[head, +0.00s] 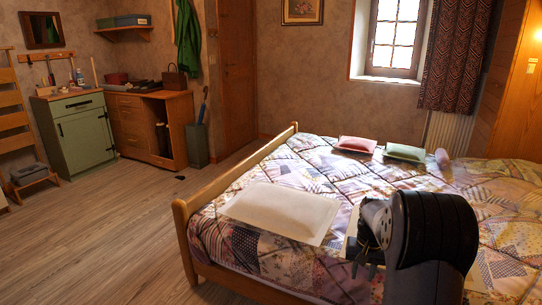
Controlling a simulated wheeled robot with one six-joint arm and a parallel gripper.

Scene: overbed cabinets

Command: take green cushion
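The green cushion (404,152) lies flat on the patchwork quilt of the bed, on the far side. It is just right of a red cushion (356,144), with a small gap between them. My gripper (364,267) is low at the front of the picture, over the near part of the bed and well apart from the green cushion. It is small and partly hidden by my dark arm, so I cannot tell if it is open. I see nothing clearly held in it.
A large white pillow (282,211) lies on the near left of the bed. A small pinkish object (442,158) is right of the green cushion. The wooden footboard (240,170) edges the bed's left side. The wooden floor (100,240) at left is mostly clear.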

